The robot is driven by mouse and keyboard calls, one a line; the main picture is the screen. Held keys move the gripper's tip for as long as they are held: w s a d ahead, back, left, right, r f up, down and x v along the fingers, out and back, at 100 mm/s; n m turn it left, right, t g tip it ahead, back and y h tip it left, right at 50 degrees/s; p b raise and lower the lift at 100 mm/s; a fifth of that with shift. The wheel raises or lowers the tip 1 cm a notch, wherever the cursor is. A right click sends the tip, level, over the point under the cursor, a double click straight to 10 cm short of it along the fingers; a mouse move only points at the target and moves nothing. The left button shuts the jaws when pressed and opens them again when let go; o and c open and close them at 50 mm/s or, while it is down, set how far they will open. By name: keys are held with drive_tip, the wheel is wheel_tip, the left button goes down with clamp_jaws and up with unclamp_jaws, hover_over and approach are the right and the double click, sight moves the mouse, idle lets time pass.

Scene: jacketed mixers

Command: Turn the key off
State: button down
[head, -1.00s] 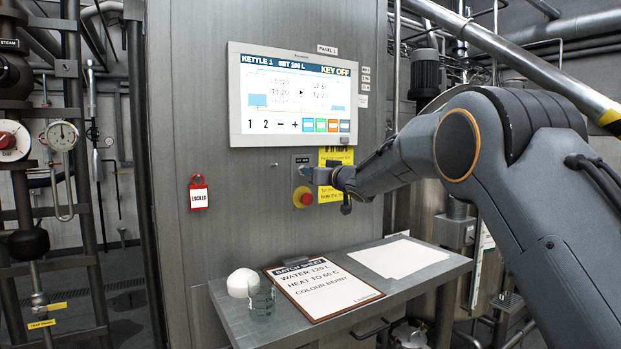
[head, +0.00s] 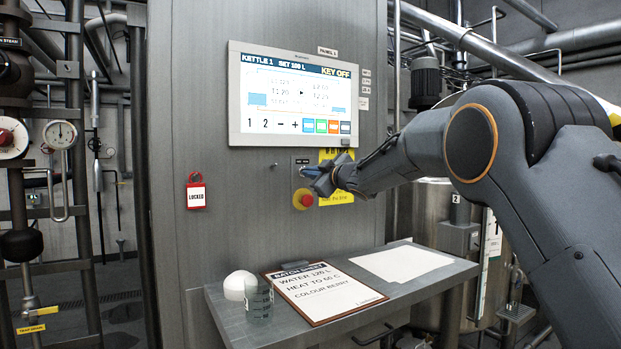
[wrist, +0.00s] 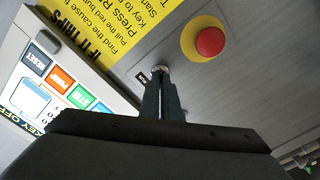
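The key switch (wrist: 160,71) sits on a small plate on the grey cabinet, above a red stop button (wrist: 210,41) with a yellow collar. My gripper (wrist: 163,84) reaches straight to the switch, its two fingers close together around the key at their tips. The key itself is mostly hidden by the fingers. In the head view my gripper (head: 313,178) is at the switch plate, tilted, just above the red button (head: 303,199). The panel screen (head: 292,95) above reads KEY OFF.
A yellow notice (head: 337,192) is partly behind my gripper. A red LOCKED tag (head: 196,191) hangs at left.

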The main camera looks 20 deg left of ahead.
drive_tip(key=shift+w+d+f+n, duration=0.1)
drive_tip(key=shift+f+n, duration=0.05)
drive_tip(key=shift+n, duration=0.25)
drive_tip(key=c, duration=2)
unclamp_jaws()
drive_tip(key=shift+d, duration=0.1)
drive_tip(key=b+v, duration=0.3)
drive_tip(key=v, duration=0.4)
drive_tip(key=shift+s+d, duration=0.15)
drive_tip(key=shift+s, duration=0.2)
